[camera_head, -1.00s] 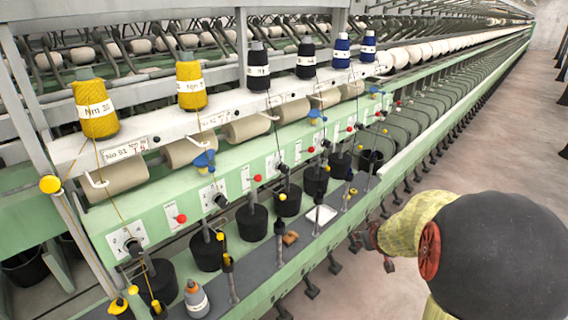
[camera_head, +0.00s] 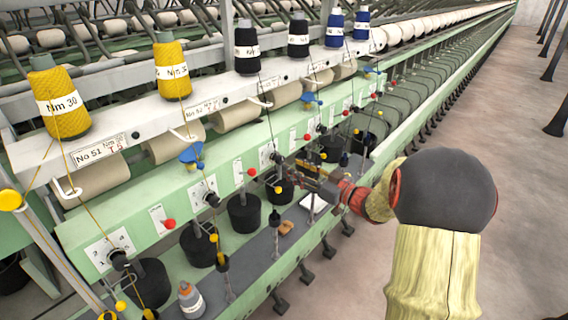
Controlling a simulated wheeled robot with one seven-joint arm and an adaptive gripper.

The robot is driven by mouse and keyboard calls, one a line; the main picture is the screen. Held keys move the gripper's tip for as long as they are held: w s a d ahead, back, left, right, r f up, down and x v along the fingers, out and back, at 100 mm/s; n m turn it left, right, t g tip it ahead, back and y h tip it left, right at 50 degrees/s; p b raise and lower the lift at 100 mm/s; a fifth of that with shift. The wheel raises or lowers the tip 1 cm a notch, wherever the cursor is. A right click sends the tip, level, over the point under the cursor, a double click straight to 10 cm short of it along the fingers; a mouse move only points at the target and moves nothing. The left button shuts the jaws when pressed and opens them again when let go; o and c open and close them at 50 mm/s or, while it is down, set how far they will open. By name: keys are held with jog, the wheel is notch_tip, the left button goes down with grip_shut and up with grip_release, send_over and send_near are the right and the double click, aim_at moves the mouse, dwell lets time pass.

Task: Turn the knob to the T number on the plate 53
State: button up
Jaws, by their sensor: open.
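A row of black knobs on white dial plates runs along the green machine front: the nearest knob (camera_head: 118,258), a second knob (camera_head: 211,199) and a third knob (camera_head: 276,157). Above them on the white beam are label plates, one reading No 51 (camera_head: 100,150) and one that looks like No 52 (camera_head: 200,109). I cannot read a plate 53 or its T number from here. My gripper (camera_head: 292,172) is open, in front of the machine close to the third knob and just right of it. I cannot tell whether it touches anything.
Yellow bobbins (camera_head: 59,103) and dark bobbins stand on the beam. Black bins (camera_head: 243,214) hang below the knobs. The grey shelf (camera_head: 262,262) holds a small bottle (camera_head: 190,300), a brown block (camera_head: 290,227) and a white tray (camera_head: 312,203).

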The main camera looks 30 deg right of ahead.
aim_at(282, 161)
jog(key=shift+b+x, duration=0.35)
jog(key=shift+x, duration=2.3)
jog(key=shift+c, duration=1.4)
jog(key=c, duration=0.8)
grip_shut()
